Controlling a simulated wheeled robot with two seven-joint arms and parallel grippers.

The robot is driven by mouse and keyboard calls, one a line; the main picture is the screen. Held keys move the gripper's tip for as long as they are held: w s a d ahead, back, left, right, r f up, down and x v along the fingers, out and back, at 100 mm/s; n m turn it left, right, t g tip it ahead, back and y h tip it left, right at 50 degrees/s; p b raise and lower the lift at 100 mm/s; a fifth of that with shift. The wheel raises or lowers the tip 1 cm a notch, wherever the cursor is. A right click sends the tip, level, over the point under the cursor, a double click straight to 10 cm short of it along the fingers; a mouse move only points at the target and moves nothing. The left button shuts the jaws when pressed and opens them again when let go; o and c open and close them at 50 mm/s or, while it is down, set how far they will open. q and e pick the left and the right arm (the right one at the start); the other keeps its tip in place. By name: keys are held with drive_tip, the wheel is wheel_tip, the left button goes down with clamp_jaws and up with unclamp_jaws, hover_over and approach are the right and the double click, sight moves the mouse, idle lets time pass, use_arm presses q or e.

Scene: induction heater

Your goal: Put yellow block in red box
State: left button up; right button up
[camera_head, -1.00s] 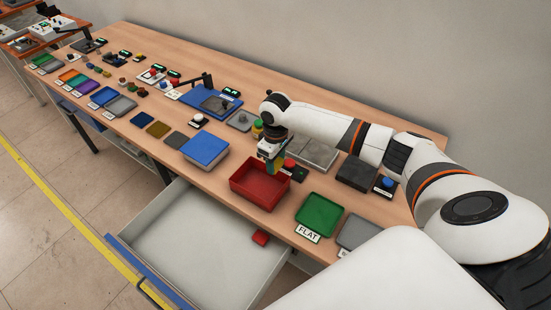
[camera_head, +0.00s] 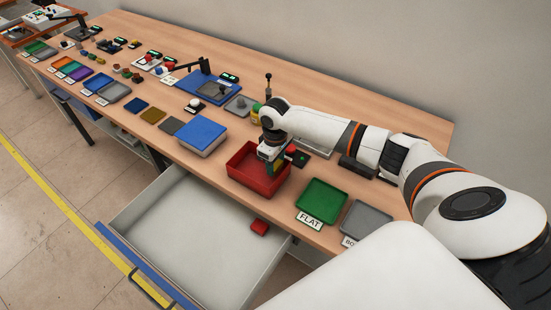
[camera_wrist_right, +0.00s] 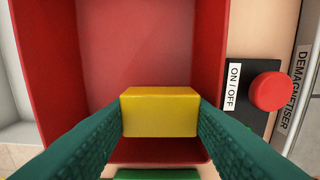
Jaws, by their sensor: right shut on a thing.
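The red box (camera_head: 243,174) stands open near the front edge of the table, and its inside fills most of the right wrist view (camera_wrist_right: 150,45). My right gripper (camera_head: 270,168) is at the box's opening, pointing down. In the right wrist view its two green fingers (camera_wrist_right: 160,118) are shut on the yellow block (camera_wrist_right: 160,110). The block is over or inside the box; whether it touches the floor cannot be told. In the head view the block is mostly hidden by the gripper. My left gripper is not in view.
A black ON/OFF switch with a red button (camera_wrist_right: 272,91) sits close to the right of the box. A green tray (camera_head: 321,198) and a blue-lidded box (camera_head: 202,135) flank it.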

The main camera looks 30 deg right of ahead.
drive_tip(key=o, duration=1.1)
drive_tip(key=shift+c, duration=0.2)
wheel_tip(320, 180, up, 12)
drive_tip(key=shift+b, duration=0.45)
drive_tip(key=shift+f, duration=0.15)
